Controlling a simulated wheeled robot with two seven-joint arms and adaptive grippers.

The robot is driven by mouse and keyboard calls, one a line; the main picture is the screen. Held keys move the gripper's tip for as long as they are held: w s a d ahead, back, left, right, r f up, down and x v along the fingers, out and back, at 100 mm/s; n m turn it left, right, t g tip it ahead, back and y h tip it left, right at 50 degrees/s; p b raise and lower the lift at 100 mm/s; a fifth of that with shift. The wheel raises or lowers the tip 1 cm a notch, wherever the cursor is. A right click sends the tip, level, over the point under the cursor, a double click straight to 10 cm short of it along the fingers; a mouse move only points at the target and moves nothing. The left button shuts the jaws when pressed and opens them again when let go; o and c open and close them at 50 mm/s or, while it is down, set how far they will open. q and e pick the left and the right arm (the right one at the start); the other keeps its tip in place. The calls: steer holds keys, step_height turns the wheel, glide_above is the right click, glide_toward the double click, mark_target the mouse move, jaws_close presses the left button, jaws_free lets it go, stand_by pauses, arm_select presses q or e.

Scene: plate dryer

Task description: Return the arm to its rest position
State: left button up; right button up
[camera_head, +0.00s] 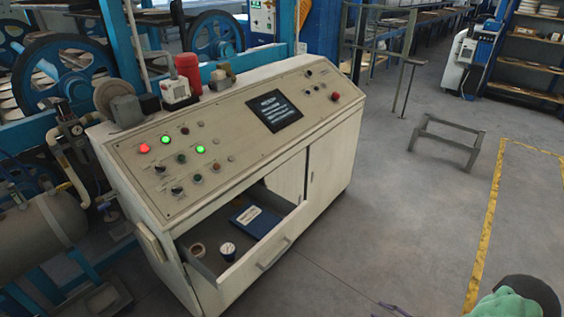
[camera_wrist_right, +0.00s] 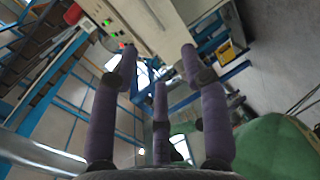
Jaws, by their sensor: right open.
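My right gripper (camera_wrist_right: 160,72) shows in the right wrist view with its purple-grey fingers spread apart and nothing between them. Part of a pale cabinet and blue frames lie beyond the fingers, with no contact visible. In the head view, a green and black part of my right arm shows in the bottom right corner, over the floor and to the right of the console. Thin purple finger parts just show at the bottom edge there. My left gripper is in neither view.
A cream control console (camera_head: 232,142) stands at centre left, its drawer (camera_head: 243,275) pulled open. A blue booklet (camera_head: 256,221), a round gauge (camera_head: 228,250) and a small ring-shaped item (camera_head: 198,250) lie inside. A metal frame (camera_head: 446,142) stands right. Floor between is mostly clear.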

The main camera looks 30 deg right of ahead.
steer(key=w+a+f+m+h, duration=0.1)
steer(key=w+a+f+m, duration=0.15)
steer(key=w, duration=0.45)
steer(key=w+a+f+m+h, duration=0.1)
steer(key=w+a+m, duration=0.1)
steer(key=w+m, duration=0.35)
steer(key=w+a+f+m+g, duration=0.2)
steer(key=w+a+f+m, duration=0.1)
steer(key=w+a, duration=0.15)
steer(key=w+a+f+m+g, duration=0.2)
steer(key=w+a+f+m, duration=0.15)
steer(key=a, duration=0.25)
steer(key=s+a+f+m+g, duration=0.1)
steer(key=s+a+m+g, duration=0.15)
steer(key=a, duration=0.45)
steer(key=s+a+f+m+g, duration=0.1)
steer(key=a+f+m+g, duration=0.15)
steer(key=a, duration=0.55)
steer(key=s+a+m+g, duration=0.4)
steer(key=s+a, duration=0.4)
steer(key=s, duration=0.2)
steer(key=shift+a+r+g, duration=0.15)
steer(key=shift+r+g, duration=0.3)
steer(key=shift+g, duration=0.15)
steer(key=shift+m, duration=0.25)
